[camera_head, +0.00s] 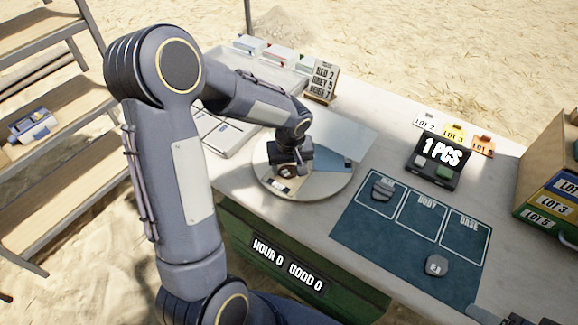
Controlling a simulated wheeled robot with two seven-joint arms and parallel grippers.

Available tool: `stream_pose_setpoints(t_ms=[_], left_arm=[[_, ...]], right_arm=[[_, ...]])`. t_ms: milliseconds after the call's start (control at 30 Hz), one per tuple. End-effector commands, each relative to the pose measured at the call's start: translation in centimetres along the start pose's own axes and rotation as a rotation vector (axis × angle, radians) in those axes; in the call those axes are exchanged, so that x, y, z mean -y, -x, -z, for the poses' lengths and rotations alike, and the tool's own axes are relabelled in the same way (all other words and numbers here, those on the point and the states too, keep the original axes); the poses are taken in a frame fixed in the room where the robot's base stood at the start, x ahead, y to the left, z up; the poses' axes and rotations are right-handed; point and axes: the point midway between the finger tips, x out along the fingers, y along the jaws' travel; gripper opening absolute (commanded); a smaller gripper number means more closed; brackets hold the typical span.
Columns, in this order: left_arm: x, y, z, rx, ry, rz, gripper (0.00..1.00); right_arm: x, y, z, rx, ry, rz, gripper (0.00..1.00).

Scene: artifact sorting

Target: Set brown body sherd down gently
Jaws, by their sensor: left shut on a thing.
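My left gripper (287,165) is low over a pale round disc (322,188) on the table, its jaws pointing down. It is shut on the brown body sherd (284,171), a small piece that shows just under the jaws. The jaws cover much of the sherd. I cannot tell whether its underside touches the disc. Dark parts at the bottom right edge may belong to my right gripper, but they are cut off and its jaws cannot be read.
A blue mat (405,255) with sections marked BODY and BASE lies right of the disc. Grey sherds (382,188) lie in its left section, and another grey sherd (436,265) lies near its front. A "1 PCS" display (438,158) and a lot-labelled crate (548,200) stand farther right.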

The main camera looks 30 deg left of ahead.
Motion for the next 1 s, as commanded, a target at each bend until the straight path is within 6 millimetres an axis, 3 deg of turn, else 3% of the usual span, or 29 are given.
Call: stream_pose_setpoints(t_ms=[333,367,533,833,1000], left_arm=[[0.0,-0.4,-0.1,-0.001,0.0,0.0,0.37],[0.0,-0.4,-0.1,-0.001,0.0,0.0,0.6],[0.0,-0.2,-0.1,-0.001,0.0,0.0,0.8],[0.0,0.0,0.0,0.0,0.0,0.0,0.8],[0.0,1.8,0.1,-0.005,0.0,-0.002,0.8]], right_arm=[[-0.2,-0.4,-0.2,0.0,0.0,0.0,0.59],[-0.2,-0.4,-0.2,0.0,0.0,0.0,0.59],[-0.1,-0.3,-0.1,0.0,0.0,0.0,0.59],[0.0,-0.1,0.0,0.0,0.0,0.0,0.59],[0.1,0.2,0.1,0.0,0.0,0.0,0.59]])
